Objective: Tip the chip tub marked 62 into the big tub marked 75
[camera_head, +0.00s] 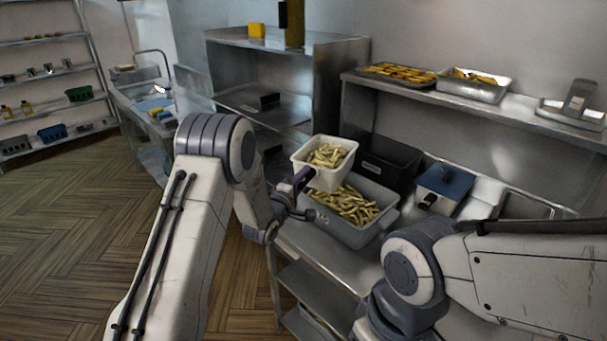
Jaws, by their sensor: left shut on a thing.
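A small white tub (326,175) with chips (327,155) in it is held by my left gripper (303,180), which is shut on its near left side. The tub looks roughly upright, with its chips inside. It is above the back left part of a bigger grey tub (366,235), which stands on the steel counter and also holds chips (347,204).
A black container (390,161) stands behind the grey tub, and a blue-lidded box (443,186) to its right. A steel shelf (520,112) above holds a tray (397,73), a steel pan (474,87) and a scale (573,110). The floor at left is clear.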

